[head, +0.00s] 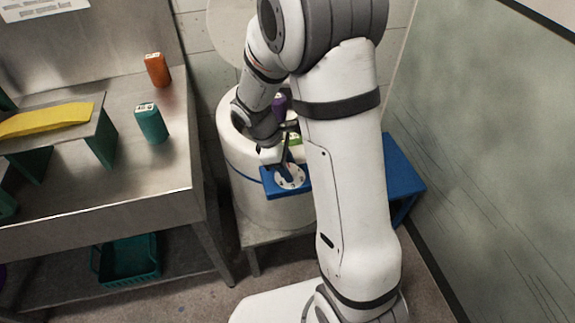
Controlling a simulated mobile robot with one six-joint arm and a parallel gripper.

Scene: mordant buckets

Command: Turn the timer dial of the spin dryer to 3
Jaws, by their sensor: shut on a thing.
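The spin dryer (239,160) is a white drum with a blue band, standing on a low stand beside the metal bench. Its blue panel (269,187) faces the front and carries a white round dial plate (296,182) with small dark marks. My gripper (286,170) reaches down from above and is shut on the blue timer dial (288,172) at the plate. The fingers cover much of the dial, and the marks are too small to read, so its setting cannot be told. My arm hides the right part of the dryer.
The metal bench (190,160) at left holds an orange container (157,69), a teal container (151,124) and a yellow cloth (45,119) on a raised shelf. A teal basket (128,260) sits below. A blue stand (402,172) and wall (490,130) are at right.

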